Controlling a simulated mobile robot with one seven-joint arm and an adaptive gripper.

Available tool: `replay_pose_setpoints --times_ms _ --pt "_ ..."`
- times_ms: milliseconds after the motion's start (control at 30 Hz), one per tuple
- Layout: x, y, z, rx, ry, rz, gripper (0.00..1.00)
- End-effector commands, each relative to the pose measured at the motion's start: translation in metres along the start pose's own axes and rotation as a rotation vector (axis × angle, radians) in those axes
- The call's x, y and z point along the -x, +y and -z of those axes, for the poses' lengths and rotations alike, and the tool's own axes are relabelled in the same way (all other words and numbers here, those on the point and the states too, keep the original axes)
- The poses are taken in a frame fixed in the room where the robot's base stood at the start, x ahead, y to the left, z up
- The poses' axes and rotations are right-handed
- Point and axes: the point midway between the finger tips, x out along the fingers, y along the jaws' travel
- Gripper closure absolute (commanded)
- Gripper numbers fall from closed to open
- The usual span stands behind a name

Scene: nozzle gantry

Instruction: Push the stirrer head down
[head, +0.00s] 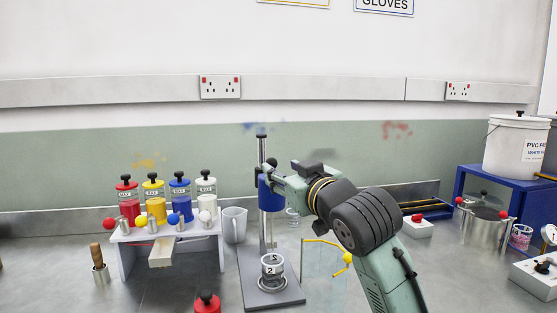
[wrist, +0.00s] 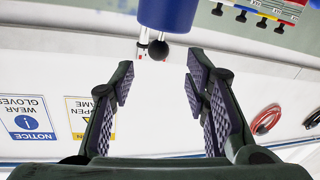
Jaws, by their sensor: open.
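The stirrer head is a blue cylinder (head: 270,198) on an upright metal post (head: 262,150) above a flat grey base (head: 257,298). A cup marked "2" (head: 272,262) stands on the base below it. My gripper (head: 272,174) is at the upper part of the head in the head view and hides some of it. In the wrist view my gripper (wrist: 160,68) is open, with nothing between its fingers. The blue stirrer head (wrist: 168,14) shows at the top there, beyond the fingertips, with a black ball knob (wrist: 158,50). I cannot tell whether anything touches.
Left of the stand are a grey jug (head: 234,225) and a white rack (head: 122,258) with coloured bottles. Right are a bent yellow rod (head: 325,243), a red-button box (head: 418,228) and a steel pot (head: 481,230).

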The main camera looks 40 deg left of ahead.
Motion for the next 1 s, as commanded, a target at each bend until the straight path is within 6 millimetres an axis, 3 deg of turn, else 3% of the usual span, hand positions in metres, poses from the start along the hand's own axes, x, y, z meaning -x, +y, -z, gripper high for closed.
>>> replay_pose_setpoints --times_ms 200,400,800,1000 --pt "-0.043 0.001 0.002 -0.003 -0.003 0.0 0.58" --pt "-0.069 0.001 0.001 -0.002 -0.002 -0.001 0.58" --pt "-0.078 0.001 0.0 -0.001 -0.001 -0.003 0.58" --pt "-0.077 0.001 0.0 -0.001 0.0 -0.002 0.7"
